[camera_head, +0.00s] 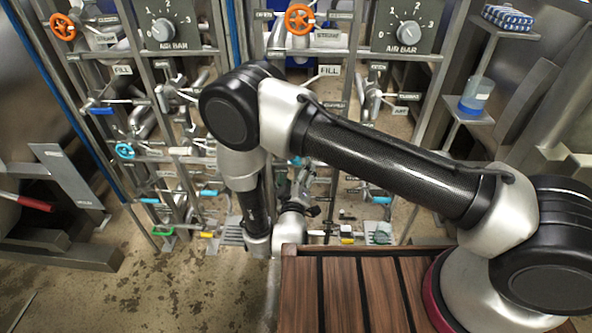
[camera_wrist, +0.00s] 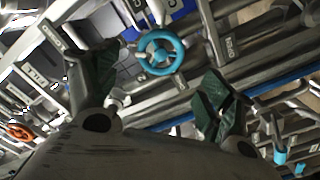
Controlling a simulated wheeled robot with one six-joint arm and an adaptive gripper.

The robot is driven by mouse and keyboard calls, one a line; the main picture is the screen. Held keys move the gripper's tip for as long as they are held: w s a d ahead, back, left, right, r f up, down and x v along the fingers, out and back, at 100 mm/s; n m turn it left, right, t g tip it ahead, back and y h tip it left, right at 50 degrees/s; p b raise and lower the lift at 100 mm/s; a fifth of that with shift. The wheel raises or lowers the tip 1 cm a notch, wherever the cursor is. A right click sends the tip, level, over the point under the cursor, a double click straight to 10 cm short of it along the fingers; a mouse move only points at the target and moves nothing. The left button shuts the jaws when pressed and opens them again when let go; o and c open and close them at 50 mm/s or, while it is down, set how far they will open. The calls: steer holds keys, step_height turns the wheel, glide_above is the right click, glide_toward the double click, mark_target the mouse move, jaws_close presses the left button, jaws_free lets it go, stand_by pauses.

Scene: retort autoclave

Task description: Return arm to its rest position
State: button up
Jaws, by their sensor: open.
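My arm reaches from the lower right across the head view, bends at the left and drops down in front of the valve panel. My gripper is small and partly hidden among the pipework in the head view, beside my wrist. In the wrist view my gripper (camera_wrist: 155,88) has its two dark green-padded fingers spread apart with nothing held. A blue handwheel (camera_wrist: 161,53) shows beyond the gap between the fingers, apart from them as far as I can tell.
The panel carries orange handwheels (camera_head: 299,19), a blue handwheel (camera_head: 124,151), pressure dials (camera_head: 162,29) and many pipes. A beaker of blue liquid (camera_head: 476,95) stands on a shelf at right. A wooden-slatted deck (camera_head: 337,296) lies under my arm. Stained floor (camera_head: 150,285) is open at lower left.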

steer(key=s+a+f+m+g+y, duration=0.1)
steer(key=s+f+g, duration=0.35)
steer(key=f, duration=0.25)
steer(key=s+a+f+g+y, duration=0.1)
steer(key=s+f+g, duration=0.2)
steer(key=f+g, duration=0.4)
steer(key=s+d+r+m+g, duration=0.1)
steer(key=s+d+r+g, duration=0.2)
steer(key=r, duration=0.6)
steer(key=s+d+r+g, duration=0.1)
steer(key=d+r+g, duration=0.1)
steer(key=d+r, duration=0.5)
steer(key=s+d+r+m+g, duration=0.1)
steer(key=s+d+r+g, duration=0.15)
steer(key=r, duration=0.85)
steer(key=s+d+r+m+t, duration=0.2)
steer(key=s+d+r, duration=0.2)
steer(key=d+r, duration=0.8)
steer(key=s+d+r+m+t+h, duration=0.1)
steer(key=s+d+r+m+t, duration=0.2)
steer(key=d+r, duration=1)
steer(key=shift+s+d+m, duration=0.3)
steer(key=shift+s+d, duration=0.85)
